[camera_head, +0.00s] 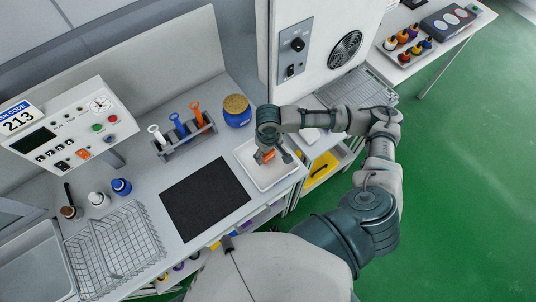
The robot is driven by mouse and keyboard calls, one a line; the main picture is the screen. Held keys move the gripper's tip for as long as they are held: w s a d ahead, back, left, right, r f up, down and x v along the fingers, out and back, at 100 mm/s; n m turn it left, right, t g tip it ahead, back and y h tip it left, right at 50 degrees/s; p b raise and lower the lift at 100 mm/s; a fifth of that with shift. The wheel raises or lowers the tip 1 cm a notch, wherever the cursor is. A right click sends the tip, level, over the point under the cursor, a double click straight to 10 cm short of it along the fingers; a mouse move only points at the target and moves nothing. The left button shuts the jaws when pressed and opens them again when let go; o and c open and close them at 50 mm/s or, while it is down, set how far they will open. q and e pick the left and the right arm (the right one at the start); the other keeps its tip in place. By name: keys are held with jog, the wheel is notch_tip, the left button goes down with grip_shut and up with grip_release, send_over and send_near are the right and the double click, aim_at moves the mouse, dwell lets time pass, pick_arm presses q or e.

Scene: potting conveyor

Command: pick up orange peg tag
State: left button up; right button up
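An upright orange peg tag (197,113) with a ring-like top stands in the grey rack (187,142), beside a blue one (179,126) and a white one (157,136). A small orange piece (267,155) is at the white tray (256,178), right of the rack. My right gripper (274,157) points down over this tray, with its fingers spread and the orange piece between or just behind them. I cannot tell whether a finger touches it. The gripper and its wrist hide part of the tray. My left gripper is not in view.
A blue jar with a tan lid (237,111) stands behind the tray. A black mat (205,194) lies in front of the rack. A wire basket (116,243) and small bottles (99,199) are at left. A white cabinet (318,45) rises behind my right arm.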

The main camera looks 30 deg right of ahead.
jog(key=shift+d, duration=0.1)
jog(key=c, duration=0.8)
jog(key=shift+c, duration=0.2)
